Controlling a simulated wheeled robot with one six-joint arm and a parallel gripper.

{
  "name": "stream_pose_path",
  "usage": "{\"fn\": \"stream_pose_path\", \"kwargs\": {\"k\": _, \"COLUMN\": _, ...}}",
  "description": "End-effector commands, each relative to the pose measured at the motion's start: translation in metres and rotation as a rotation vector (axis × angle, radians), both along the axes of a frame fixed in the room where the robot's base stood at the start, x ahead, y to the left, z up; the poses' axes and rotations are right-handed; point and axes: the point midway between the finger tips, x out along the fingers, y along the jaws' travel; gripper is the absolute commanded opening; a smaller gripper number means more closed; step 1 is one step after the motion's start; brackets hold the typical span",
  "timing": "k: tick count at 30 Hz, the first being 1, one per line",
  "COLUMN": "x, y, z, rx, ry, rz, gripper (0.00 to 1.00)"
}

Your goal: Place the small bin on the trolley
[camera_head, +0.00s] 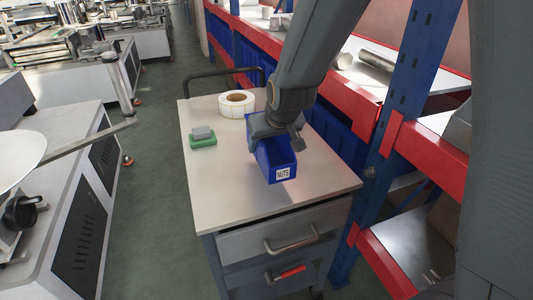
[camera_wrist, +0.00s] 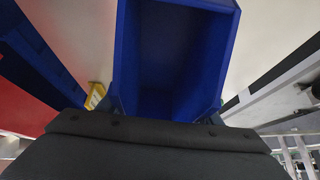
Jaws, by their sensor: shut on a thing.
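The small bin (camera_head: 277,162) is blue with a white label reading NUTS on its front. It is over the grey top of the trolley (camera_head: 225,185), right of the middle. I cannot tell whether it touches the top. My gripper (camera_head: 274,128) is shut on the bin from above and behind, and hides its rear part. In the wrist view the bin (camera_wrist: 172,60) fills the upper middle, and its inside looks empty. My gripper (camera_wrist: 165,118) shows at the bin's near end, its fingertips largely hidden.
A roll of labels (camera_head: 237,104) and a green block with a grey top (camera_head: 203,139) stand on the trolley. A blue and red shelf rack (camera_head: 385,115) runs close along the right. Machines (camera_head: 65,190) stand left across a green floor aisle. The trolley's front left top is clear.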

Motion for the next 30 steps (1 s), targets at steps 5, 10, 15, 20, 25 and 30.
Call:
{"fn": "stream_pose_path", "kwargs": {"k": 5, "x": -0.001, "y": -0.001, "z": -0.016, "rx": 0.000, "ry": 0.003, "rz": 0.004, "gripper": 0.29}}
{"fn": "stream_pose_path", "kwargs": {"k": 10, "x": 0.000, "y": -0.002, "z": -0.037, "rx": -0.001, "ry": 0.002, "rz": 0.002, "gripper": 0.29}}
{"fn": "stream_pose_path", "kwargs": {"k": 15, "x": 0.001, "y": -0.002, "z": -0.044, "rx": 0.000, "ry": -0.002, "rz": 0.002, "gripper": 0.29}}
{"fn": "stream_pose_path", "kwargs": {"k": 20, "x": 0.001, "y": -0.002, "z": -0.043, "rx": 0.000, "ry": -0.002, "rz": 0.002, "gripper": 0.29}}
{"fn": "stream_pose_path", "kwargs": {"k": 25, "x": 0.001, "y": -0.002, "z": -0.046, "rx": 0.000, "ry": 0.000, "rz": 0.002, "gripper": 0.62}}
{"fn": "stream_pose_path", "kwargs": {"k": 30, "x": 0.000, "y": -0.002, "z": -0.046, "rx": 0.000, "ry": 0.000, "rz": 0.002, "gripper": 0.77}}
